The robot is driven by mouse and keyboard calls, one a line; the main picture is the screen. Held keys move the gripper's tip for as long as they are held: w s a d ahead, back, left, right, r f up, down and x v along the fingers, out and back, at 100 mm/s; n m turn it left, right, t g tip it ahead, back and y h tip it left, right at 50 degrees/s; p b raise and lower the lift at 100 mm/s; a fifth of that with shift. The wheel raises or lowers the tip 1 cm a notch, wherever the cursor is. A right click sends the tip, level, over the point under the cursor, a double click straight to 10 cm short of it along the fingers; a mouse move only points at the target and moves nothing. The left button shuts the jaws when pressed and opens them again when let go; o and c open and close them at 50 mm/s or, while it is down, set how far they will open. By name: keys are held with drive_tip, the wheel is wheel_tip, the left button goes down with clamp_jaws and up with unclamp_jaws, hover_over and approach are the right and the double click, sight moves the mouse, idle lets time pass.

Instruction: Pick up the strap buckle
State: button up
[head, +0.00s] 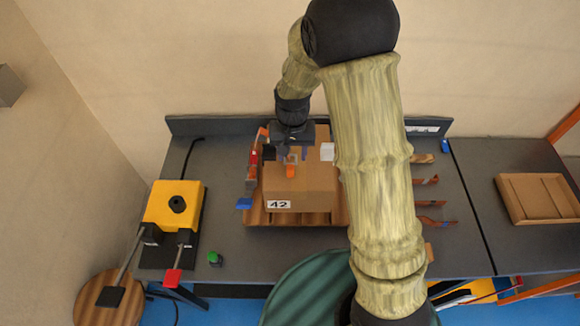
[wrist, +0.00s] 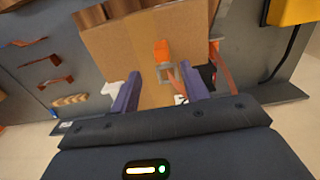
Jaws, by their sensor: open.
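The strap buckle (head: 291,160) looks like a small pale grey square frame with an orange piece beside it, on top of the cardboard box (head: 300,196). In the wrist view the buckle (wrist: 166,72) lies between and a little beyond the fingertips, nearer the right finger. A reddish strip runs from it toward the right finger. My gripper (head: 293,153) points down over the box top, its dark blue fingers spread and empty. It also shows in the wrist view (wrist: 158,80). I cannot tell whether a finger touches the box.
The box, labelled 42, stands on a wooden pallet (head: 290,219) on the grey bench (head: 235,258). A white block (head: 327,152) is at the box's right. A yellow machine (head: 173,206) with levers stands left. Several brown bent strips (head: 430,204) lie right; a wooden tray (head: 537,198) is farther right.

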drive_tip(key=shift+a+f+p, duration=0.2)
drive_tip(key=shift+f+p, duration=1.1)
drive_tip(key=shift+f, duration=1.35)
clamp_jaws()
